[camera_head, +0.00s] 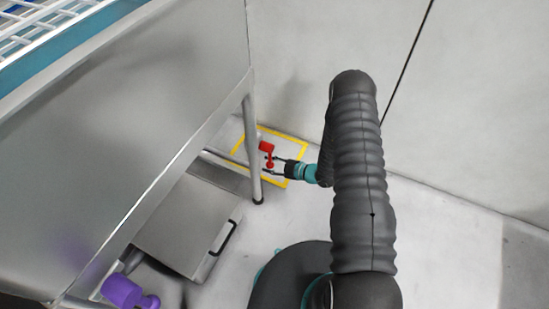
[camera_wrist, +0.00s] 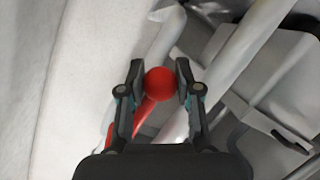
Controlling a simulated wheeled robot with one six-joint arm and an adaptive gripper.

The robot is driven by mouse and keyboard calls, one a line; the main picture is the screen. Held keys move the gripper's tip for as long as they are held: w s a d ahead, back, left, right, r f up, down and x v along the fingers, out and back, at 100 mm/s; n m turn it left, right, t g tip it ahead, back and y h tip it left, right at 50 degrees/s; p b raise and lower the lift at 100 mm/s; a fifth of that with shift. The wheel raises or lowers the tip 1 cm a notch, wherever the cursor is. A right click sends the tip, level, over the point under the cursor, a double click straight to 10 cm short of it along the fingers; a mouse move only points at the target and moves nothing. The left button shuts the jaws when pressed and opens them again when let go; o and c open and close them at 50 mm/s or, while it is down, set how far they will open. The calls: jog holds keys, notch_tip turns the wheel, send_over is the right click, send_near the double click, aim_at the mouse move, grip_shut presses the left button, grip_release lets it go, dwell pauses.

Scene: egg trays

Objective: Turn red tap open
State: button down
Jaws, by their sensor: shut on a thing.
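The red tap (camera_head: 266,147) is low beside a metal table leg, above a yellow floor outline. In the wrist view, its round red knob (camera_wrist: 159,83) sits between my two fingertips, and its red handle (camera_wrist: 147,112) runs down and left from the knob. My gripper (camera_head: 273,164) reaches in from the right in the head view. My gripper is shut on the red knob, also seen in the wrist view (camera_wrist: 160,80). The tap's lower body is partly hidden by my gripper.
The metal table's leg (camera_head: 250,140) stands close to the tap. A grey metal box (camera_head: 185,225) with a black handle lies under the table. A purple object (camera_head: 122,292) is at the lower left. A white wall (camera_head: 450,110) rises behind; floor to the right is clear.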

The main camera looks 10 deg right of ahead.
dwell(0.4)
jog(key=c, duration=0.8)
grip_release()
jog(key=shift+s+a, duration=0.1)
jog(key=v, duration=1.2)
